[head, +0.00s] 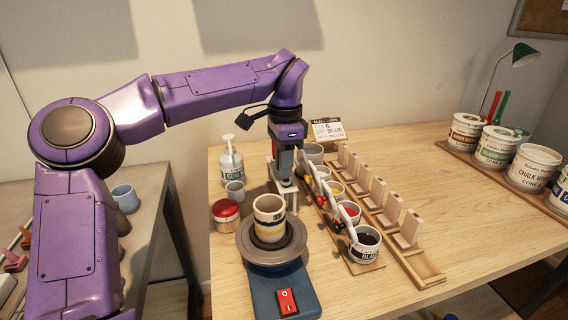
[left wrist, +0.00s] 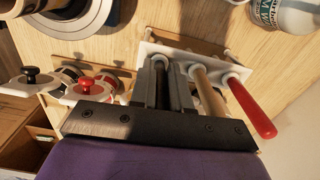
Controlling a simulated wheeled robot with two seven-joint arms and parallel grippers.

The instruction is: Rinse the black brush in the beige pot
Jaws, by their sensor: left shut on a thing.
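My left gripper (head: 284,178) points straight down at the white brush rack (head: 273,176), behind the turntable. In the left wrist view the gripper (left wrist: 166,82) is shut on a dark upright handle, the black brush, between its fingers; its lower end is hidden. The brush stands at the white rack (left wrist: 185,58), beside a tan handle (left wrist: 208,95) and a red handle (left wrist: 252,108). A beige pot (head: 313,153) stands behind the gripper, partly hidden. Another beige cup (head: 268,210) with a yellow band sits on the turntable. My right gripper is not in view.
The turntable (head: 270,245) has a blue base. Several glaze pots, such as the black one (head: 366,246), line up right of the rack, with white handled tools over them.

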